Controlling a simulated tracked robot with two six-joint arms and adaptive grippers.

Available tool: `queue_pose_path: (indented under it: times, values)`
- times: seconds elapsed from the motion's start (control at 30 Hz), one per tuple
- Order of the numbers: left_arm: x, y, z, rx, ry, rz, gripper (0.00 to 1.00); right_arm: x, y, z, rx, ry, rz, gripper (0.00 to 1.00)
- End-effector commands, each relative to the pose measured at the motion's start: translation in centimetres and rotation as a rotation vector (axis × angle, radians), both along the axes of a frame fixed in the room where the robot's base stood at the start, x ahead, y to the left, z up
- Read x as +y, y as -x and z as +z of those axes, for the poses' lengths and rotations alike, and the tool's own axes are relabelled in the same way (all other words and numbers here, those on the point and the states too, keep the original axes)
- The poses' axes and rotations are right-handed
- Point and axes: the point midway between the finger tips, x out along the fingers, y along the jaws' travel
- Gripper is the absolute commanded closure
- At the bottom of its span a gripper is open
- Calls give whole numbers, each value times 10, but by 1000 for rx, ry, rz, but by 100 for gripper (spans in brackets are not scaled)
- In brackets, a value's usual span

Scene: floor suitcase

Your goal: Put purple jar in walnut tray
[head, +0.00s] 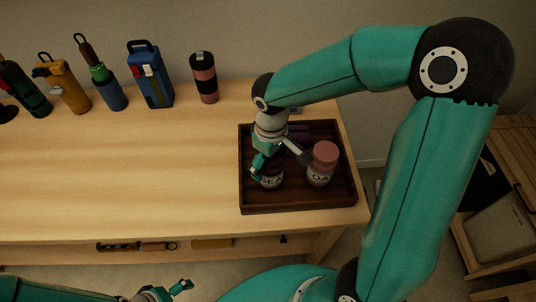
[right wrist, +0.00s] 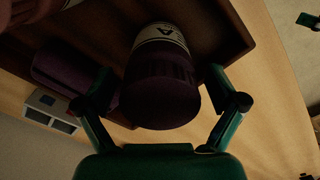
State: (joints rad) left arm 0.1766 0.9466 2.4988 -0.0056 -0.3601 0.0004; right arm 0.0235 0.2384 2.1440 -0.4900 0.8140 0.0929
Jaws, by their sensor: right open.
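The walnut tray (head: 247,205) sits at the right end of the wooden bench. A dark purple-lidded jar with a pale label (head: 271,182) stands in it, partly hidden by my right gripper (head: 277,160). In the right wrist view this jar (right wrist: 160,92) lies between the two spread fingers of my right gripper (right wrist: 167,110), with visible gaps on both sides. Another dark purple object (right wrist: 62,68) is beside it in the tray. A pink-lidded jar (head: 323,160) stands to the right in the tray. My left gripper (head: 182,288) is low at the bottom edge, its jaws unclear.
Several bottles line the back of the bench, including a blue one (head: 150,75) and a pink-and-black tumbler (head: 204,78). A small white box (right wrist: 50,111) is just behind the tray. A lower shelf holds items (head: 212,243). The bench's middle is clear.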

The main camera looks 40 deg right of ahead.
Motion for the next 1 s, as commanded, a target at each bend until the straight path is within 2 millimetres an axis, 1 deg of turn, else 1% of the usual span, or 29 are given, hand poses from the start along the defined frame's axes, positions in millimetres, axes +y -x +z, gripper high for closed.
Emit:
queue_pose_path:
  times: [0.03,0.17,0.27,0.5,0.63,0.8,1.0]
  values:
    - [0,0,3,0,0,0,7,0,0,3,0,0,0,6]
    - [0,0,3,0,0,0,7,0,-1,15,-3,1,0,6]
    - [0,0,5,0,0,0,7,0,-1,32,-5,1,-1,6]
    - [0,0,8,0,0,0,7,0,-2,81,-6,1,1,6]
    - [0,0,10,0,0,0,7,0,-1,103,-4,0,1,6]
    - [0,0,11,0,0,0,7,0,-1,119,-1,1,1,6]
    - [0,0,11,0,0,0,7,0,0,122,0,0,1,6]
